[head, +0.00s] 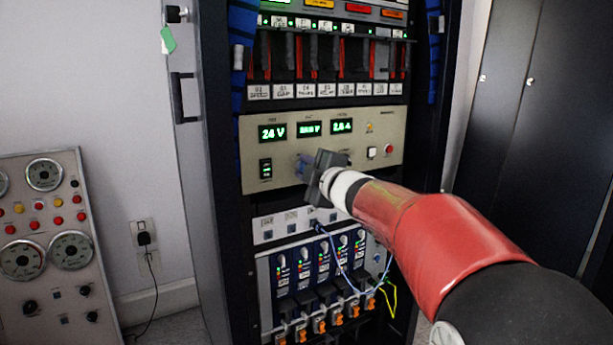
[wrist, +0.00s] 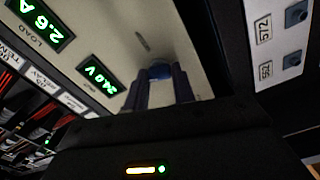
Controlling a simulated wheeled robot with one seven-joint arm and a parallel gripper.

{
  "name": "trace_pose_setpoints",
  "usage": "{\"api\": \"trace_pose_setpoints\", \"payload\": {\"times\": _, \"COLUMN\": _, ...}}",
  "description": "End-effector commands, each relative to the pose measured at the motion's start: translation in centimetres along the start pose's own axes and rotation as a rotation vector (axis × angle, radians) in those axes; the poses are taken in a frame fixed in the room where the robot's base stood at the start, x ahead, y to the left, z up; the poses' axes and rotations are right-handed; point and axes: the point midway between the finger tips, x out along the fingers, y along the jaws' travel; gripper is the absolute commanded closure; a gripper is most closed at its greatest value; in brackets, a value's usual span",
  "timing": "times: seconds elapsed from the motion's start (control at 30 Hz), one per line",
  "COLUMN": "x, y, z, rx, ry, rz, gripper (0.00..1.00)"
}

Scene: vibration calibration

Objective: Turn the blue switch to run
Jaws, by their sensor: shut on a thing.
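The blue switch (wrist: 160,71) sits on the beige panel (wrist: 200,75) with the green displays. In the wrist view its round top shows between the two fingers of my gripper (wrist: 160,88), which are closed on it. In the head view my gripper (head: 308,166) is at the panel, below the middle display, and the switch there is a faint bluish shape mostly hidden by the gripper. A short mark (wrist: 142,41) shows on the panel by the switch in the wrist view. I cannot read which setting the switch is at.
The panel's displays (head: 307,129) are lit green. A black rocker (head: 265,169) is left of my gripper; a white button (head: 372,152) and a red one (head: 389,150) are right. Blue modules (head: 315,262) with cables are below. A gauge panel (head: 45,240) stands left.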

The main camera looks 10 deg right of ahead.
Motion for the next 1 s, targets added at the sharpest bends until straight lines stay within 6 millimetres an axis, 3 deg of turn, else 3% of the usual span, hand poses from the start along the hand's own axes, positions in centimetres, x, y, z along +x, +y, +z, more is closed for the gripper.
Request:
{"api": "trace_pose_setpoints", "payload": {"times": 0.43, "x": 0.02, "y": -0.38, "z": -0.07, "rx": -0.274, "ry": 0.003, "rz": -0.002, "gripper": 0.97}}
{"api": "trace_pose_setpoints", "payload": {"times": 1.0, "x": 0.01, "y": -0.37, "z": -0.04, "rx": -0.333, "ry": 0.002, "rz": -0.004, "gripper": 0.97}}
